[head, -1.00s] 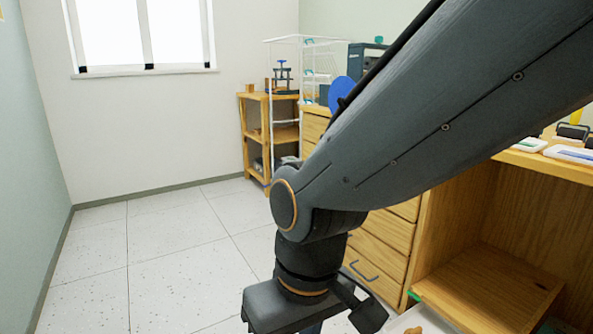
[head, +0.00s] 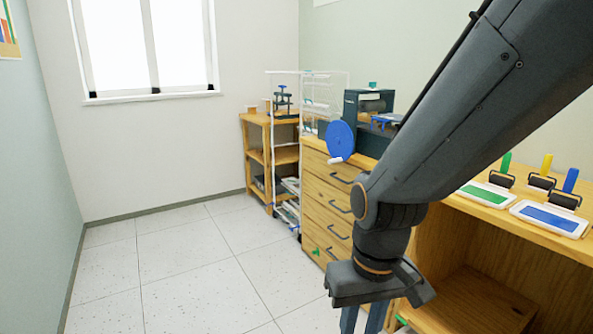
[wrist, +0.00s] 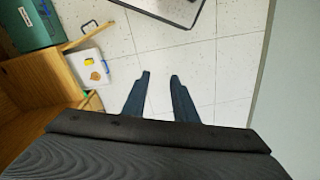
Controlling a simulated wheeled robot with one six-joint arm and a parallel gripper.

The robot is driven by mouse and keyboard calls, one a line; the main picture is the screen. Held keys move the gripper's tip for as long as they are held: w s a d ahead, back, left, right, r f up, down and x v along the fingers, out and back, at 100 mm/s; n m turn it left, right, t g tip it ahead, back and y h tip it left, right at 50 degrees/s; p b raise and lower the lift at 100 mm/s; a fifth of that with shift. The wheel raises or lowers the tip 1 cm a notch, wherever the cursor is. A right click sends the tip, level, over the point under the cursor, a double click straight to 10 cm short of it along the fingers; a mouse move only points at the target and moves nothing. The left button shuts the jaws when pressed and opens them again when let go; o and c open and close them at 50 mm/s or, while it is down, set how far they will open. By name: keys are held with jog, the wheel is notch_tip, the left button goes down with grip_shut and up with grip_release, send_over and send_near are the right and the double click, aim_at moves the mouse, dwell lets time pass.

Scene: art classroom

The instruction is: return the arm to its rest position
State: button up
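My arm reaches in from the upper right of the head view and bends down at the wrist. My gripper (head: 363,318) points down at the bottom of that view, in front of the wooden drawers, with its fingertips cut off by the frame edge. In the wrist view my gripper (wrist: 160,75) shows two dark blue fingers spread apart, with only floor tiles between them. It is open and empty. No object touches the fingers.
A wooden bench (head: 565,245) with inking trays, including a blue one (head: 550,218), and rollers stands at right. A drawer unit (head: 325,205) and a shelf (head: 257,157) stand behind. The floor (head: 180,270) at left is clear. A white case (wrist: 88,68) lies left in the wrist view.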

jog(key=s+d+r+m+p, duration=0.2)
jog(key=d+r+p, duration=0.7)
jog(key=r+p, duration=0.1)
jog(key=shift+r+h+p, duration=0.3)
jog(key=shift+p, duration=0.6)
